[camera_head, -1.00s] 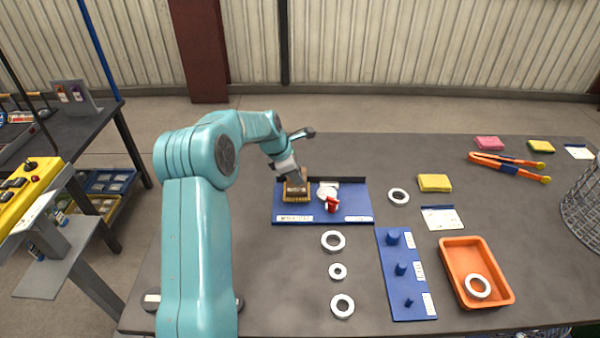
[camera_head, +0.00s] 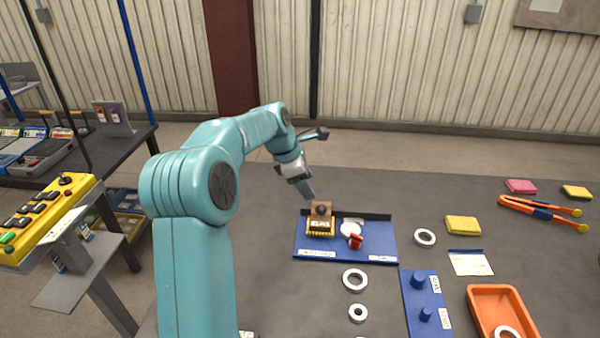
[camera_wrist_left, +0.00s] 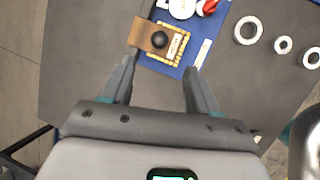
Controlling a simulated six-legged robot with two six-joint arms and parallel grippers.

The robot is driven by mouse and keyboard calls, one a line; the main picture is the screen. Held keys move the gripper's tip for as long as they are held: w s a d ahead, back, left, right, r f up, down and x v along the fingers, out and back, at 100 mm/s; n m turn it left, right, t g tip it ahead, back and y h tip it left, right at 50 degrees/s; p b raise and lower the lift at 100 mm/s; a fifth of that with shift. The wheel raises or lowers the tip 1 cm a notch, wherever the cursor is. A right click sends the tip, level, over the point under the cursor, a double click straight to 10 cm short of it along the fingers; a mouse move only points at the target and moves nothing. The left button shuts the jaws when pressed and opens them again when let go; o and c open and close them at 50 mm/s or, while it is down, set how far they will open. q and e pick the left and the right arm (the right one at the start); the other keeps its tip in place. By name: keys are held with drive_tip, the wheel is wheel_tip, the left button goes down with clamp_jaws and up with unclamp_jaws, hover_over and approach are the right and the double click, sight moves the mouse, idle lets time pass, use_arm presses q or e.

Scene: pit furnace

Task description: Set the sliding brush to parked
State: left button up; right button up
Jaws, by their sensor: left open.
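The sliding brush (camera_head: 320,222), a brown block with a dark round knob and yellow bristles, sits at the left end of a blue tray (camera_head: 312,253). A white disc (camera_head: 350,230) and a red part (camera_head: 355,242) are right of it on the tray. My left gripper (camera_head: 308,193) is open and empty, above and just behind the brush. In the left wrist view, the brush (camera_wrist_left: 170,44) lies beyond the spread fingertips (camera_wrist_left: 159,66), its black knob in plain sight. The tray labels are too small to read. My right gripper is not in view.
White rings (camera_head: 355,279) lie in front of the tray. A blue peg board (camera_head: 412,306), an orange bin (camera_head: 505,296), a yellow sponge (camera_head: 463,225) and orange tongs (camera_head: 540,208) are to the right. A yellow control panel (camera_head: 45,215) stands at the far left.

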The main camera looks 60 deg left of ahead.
use_arm(q)
drive_tip(key=v, duration=0.4)
drive_tip(key=shift+r, duration=0.15)
drive_tip(key=shift+s+d, duration=0.1)
drive_tip(key=shift+s, duration=0.05)
idle(0.4)
